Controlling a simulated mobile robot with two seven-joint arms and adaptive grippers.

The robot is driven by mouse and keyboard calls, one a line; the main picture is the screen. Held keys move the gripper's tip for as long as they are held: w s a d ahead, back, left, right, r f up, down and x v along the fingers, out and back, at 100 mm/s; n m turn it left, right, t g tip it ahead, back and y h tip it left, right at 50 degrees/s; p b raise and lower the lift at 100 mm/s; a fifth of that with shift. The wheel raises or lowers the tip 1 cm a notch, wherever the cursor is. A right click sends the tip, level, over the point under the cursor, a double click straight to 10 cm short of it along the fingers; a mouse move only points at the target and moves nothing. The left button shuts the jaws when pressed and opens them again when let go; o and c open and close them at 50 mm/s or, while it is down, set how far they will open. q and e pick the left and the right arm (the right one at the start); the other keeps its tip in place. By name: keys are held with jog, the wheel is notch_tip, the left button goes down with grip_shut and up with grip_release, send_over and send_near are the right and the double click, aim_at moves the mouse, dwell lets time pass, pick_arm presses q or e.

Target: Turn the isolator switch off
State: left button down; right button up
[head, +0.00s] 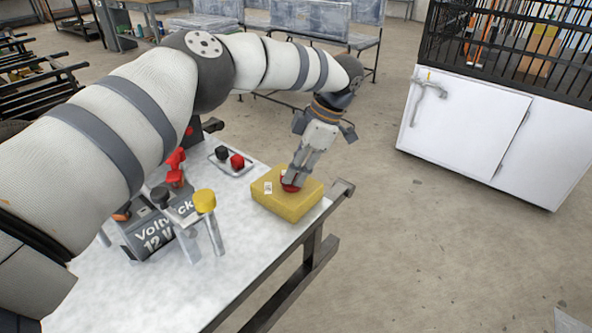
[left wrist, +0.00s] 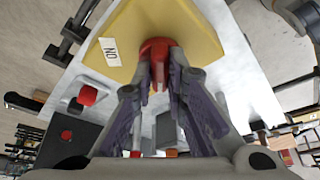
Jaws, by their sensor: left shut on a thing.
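The isolator switch is a yellow box (head: 290,205) with a red knob (head: 291,183) on top, near the right end of the white table. My left gripper (head: 296,176) reaches down from above and its fingers are shut on the red knob. In the left wrist view the red knob (left wrist: 157,50) sits between the fingertips of the gripper (left wrist: 160,66). A white label reading "NO" or "ON" (left wrist: 110,51) lies on the yellow box (left wrist: 187,27) beside the knob. The knob's exact angle is hard to tell. My right gripper is not in view.
A grey 12 V battery (head: 150,240) stands on the table (head: 250,262) at the left, with a red clamp (head: 176,168) and a yellow-topped part (head: 204,201) by it. A small tray (head: 231,160) holds red and black caps. A white cabinet (head: 470,130) stands right.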

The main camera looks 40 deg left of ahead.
pick_arm(q)
jog(key=shift+s+f, duration=0.15)
jog(key=shift+f, duration=0.1)
jog(key=c, duration=1.6)
grip_release()
jog(key=shift+r, duration=0.1)
jog(key=v, duration=0.7)
jog(key=shift+r, duration=0.2)
